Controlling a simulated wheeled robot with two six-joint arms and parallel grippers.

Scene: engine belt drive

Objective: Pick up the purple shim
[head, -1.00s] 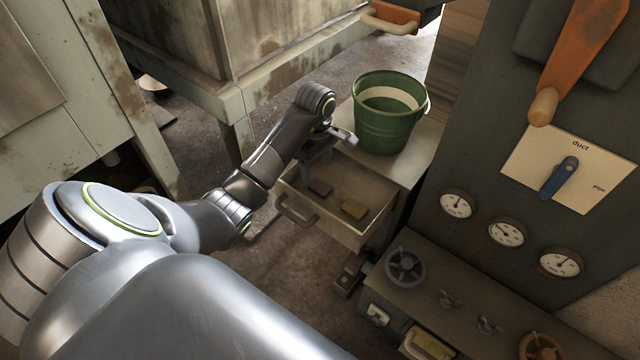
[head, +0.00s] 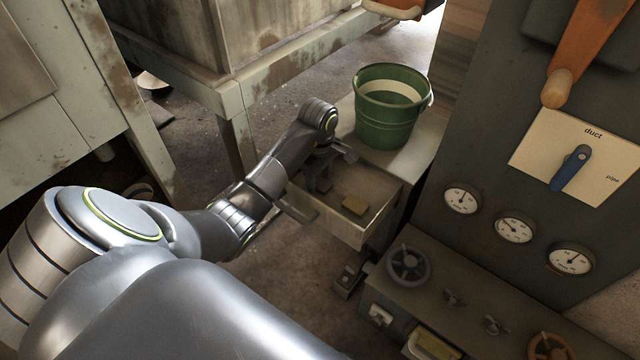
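The open drawer (head: 372,230) holds a yellow block (head: 355,205) at its right side. My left gripper (head: 322,180) reaches down into the drawer, left of the yellow block. It is over the place where the dark purple shim lay a second ago. The shim is now hidden or merges with the dark gripper, so I cannot pick it out. Whether the fingers are open or shut on it is not clear at this size. My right gripper is not in view.
A green bucket (head: 387,120) stands on the cabinet top just behind the drawer. A control panel with gauges (head: 514,229) and a black handwheel (head: 408,264) is at the right. Bare floor lies in front of the drawer.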

